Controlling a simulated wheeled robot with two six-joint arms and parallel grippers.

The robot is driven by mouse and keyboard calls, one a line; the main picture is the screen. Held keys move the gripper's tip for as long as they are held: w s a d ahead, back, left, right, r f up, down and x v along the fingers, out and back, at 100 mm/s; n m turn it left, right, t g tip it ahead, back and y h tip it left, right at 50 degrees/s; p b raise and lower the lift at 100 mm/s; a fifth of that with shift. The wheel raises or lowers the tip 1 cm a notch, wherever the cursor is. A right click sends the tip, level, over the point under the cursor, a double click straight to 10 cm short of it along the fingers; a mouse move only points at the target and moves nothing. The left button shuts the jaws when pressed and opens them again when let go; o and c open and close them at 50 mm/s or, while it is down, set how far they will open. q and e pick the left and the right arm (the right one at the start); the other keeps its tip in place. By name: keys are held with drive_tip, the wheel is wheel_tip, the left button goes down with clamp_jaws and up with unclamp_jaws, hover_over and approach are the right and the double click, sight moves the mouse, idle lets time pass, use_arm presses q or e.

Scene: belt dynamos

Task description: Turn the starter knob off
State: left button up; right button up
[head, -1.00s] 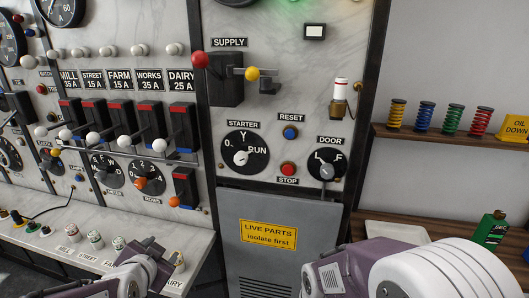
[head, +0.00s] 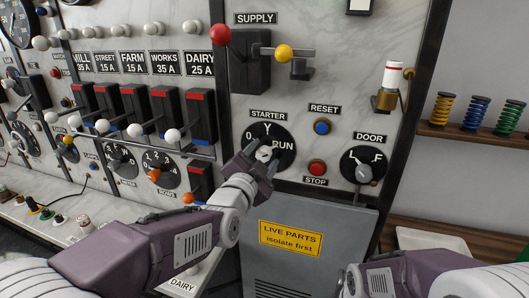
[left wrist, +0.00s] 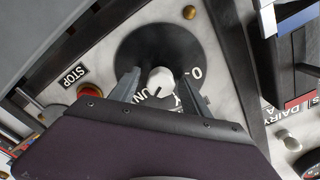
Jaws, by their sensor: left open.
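The starter knob is a white knob (head: 264,154) on a round black dial (head: 286,146) marked 0, Y and RUN. My left gripper (head: 262,172) is at the dial, open, and partly covers the knob in the head view. In the left wrist view the knob (left wrist: 160,80) sits between the two spread fingers (left wrist: 159,92), with a gap on each side. A dark mark on the knob points toward the RUN lettering, which is partly hidden by my gripper. My right arm shows at the lower right of the head view, but its gripper is out of frame.
Close by are the red STOP button (head: 317,168), the blue RESET button (head: 322,127) and the DOOR knob (head: 364,174). Above is the SUPPLY switch (head: 250,62). A row of white-knobbed switches (head: 172,135) lies to the left. A grey cabinet door (head: 340,225) is below.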

use_arm(q)
drive_tip(key=shift+w+d+r, duration=0.1)
drive_tip(key=shift+w, duration=0.3)
drive_tip(key=shift+w, duration=0.15)
clamp_jaws()
